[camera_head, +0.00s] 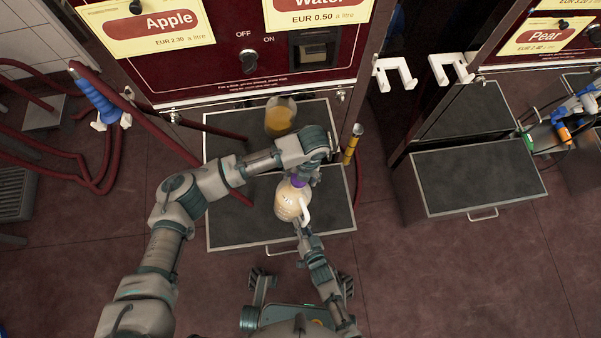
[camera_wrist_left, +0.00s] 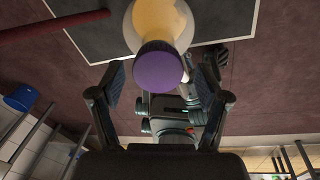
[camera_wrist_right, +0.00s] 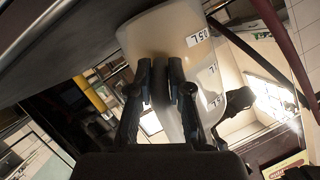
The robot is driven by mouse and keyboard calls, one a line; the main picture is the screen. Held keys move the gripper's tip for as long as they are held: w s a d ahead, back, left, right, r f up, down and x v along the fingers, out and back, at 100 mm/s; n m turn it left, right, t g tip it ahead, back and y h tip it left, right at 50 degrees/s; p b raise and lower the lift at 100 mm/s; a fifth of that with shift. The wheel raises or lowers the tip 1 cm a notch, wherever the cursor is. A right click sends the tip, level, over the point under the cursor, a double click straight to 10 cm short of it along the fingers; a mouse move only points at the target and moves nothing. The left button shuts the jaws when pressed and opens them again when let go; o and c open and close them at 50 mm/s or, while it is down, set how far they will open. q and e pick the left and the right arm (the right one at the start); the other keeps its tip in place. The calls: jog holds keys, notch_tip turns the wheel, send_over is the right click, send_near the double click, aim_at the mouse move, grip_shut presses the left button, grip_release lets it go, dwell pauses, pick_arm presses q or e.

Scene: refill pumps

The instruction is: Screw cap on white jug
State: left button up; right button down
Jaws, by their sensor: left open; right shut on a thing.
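The white jug (camera_head: 290,204) is upright over the front grey platform, with creamy contents. A purple cap (camera_head: 298,182) sits at its mouth; how tightly it is on cannot be told. My left gripper (camera_head: 308,174) is above the cap. In the left wrist view its open fingers (camera_wrist_left: 160,80) are on either side of the purple cap (camera_wrist_left: 158,67), with gaps. My right gripper (camera_head: 301,229) is low at the jug's near side. In the right wrist view its fingers (camera_wrist_right: 160,75) are shut on the handle of the jug (camera_wrist_right: 175,35), which bears volume labels.
A container of yellow liquid (camera_head: 281,117) stands behind, under the red dispenser (camera_head: 190,75). The grey platform (camera_head: 235,215) has clear room left of the jug. A yellow-and-black nozzle (camera_head: 352,145) hangs at right. Red hoses (camera_head: 105,160) lie at left.

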pick_arm(q)
jog(key=shift+w+d+r, duration=0.1)
jog(key=shift+d+r, duration=0.05)
jog(key=shift+r, duration=1)
jog(key=shift+w+d+r, duration=0.1)
jog(key=shift+d+r, duration=0.05)
jog(key=shift+r, duration=0.95)
pick_arm(e)
jog(key=shift+r, duration=0.1)
pick_arm(q)
jog(key=n, duration=0.5)
jog(key=shift+w+r, duration=0.1)
jog(key=shift+r, duration=0.25)
jog(key=n, duration=0.5)
jog(key=r+n, duration=0.1)
jog(key=n, duration=0.2)
jog(key=shift+w+d, duration=0.1)
jog(key=shift+d, duration=0.05)
jog(key=n, duration=0.7)
jog(key=shift+r, duration=0.4)
jog(key=n, duration=0.6)
jog(key=shift+w+r, duration=0.1)
jog(key=shift+r, duration=0.2)
jog(key=f, duration=0.5)
jog(key=a+f, duration=0.1)
jog(key=f, duration=0.2)
jog(key=shift+s, duration=0.4)
